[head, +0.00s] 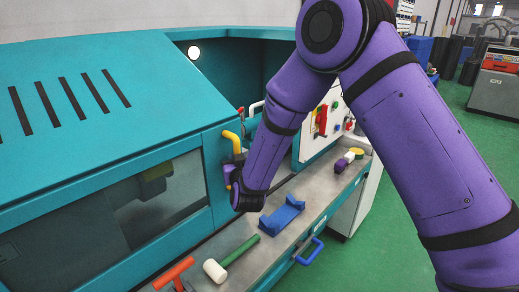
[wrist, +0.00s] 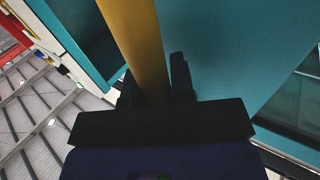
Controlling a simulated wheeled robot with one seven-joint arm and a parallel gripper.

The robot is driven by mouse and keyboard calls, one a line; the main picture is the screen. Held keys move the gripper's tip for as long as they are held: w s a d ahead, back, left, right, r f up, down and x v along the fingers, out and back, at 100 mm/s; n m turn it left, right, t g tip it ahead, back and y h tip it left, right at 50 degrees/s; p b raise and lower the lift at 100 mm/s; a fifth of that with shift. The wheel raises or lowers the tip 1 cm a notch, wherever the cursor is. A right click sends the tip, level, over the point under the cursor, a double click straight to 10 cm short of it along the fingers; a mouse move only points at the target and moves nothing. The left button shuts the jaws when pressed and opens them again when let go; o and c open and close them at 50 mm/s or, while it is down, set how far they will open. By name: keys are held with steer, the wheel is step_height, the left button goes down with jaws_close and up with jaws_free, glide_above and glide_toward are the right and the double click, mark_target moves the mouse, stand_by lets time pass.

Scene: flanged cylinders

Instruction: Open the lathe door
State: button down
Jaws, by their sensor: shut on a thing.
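The teal lathe door (head: 60,195) has a dark window and several black slots on its sloped upper part. It also fills much of the wrist view (wrist: 235,50). A yellow handle (head: 231,138) stands at the door's right edge. In the wrist view the handle (wrist: 138,40) runs between the two dark fingers of my gripper (wrist: 155,85). My gripper (head: 231,165) is shut on the handle in the head view, where my wrist partly hides its lower part. A dark opening (head: 235,70) shows to the right of the door's upper part.
A grey ledge (head: 225,240) in front of the lathe holds a white-headed hammer (head: 215,270), a red-orange tool (head: 174,272) and a blue bracket (head: 282,216). A white control panel (head: 318,122) stands to the right. Green floor (head: 390,235) is clear at the right.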

glide_toward(108, 213)
steer(key=w, duration=0.4)
steer(key=shift+w+a+f, duration=0.1)
steer(key=shift+w+a, duration=0.25)
steer(key=shift+a, duration=0.05)
steer(key=c, duration=1.2)
jaws_free()
steer(key=shift+c, duration=0.2)
steer(key=s+d, duration=0.2)
steer(key=s, duration=0.8)
steer(key=shift+s, duration=0.3)
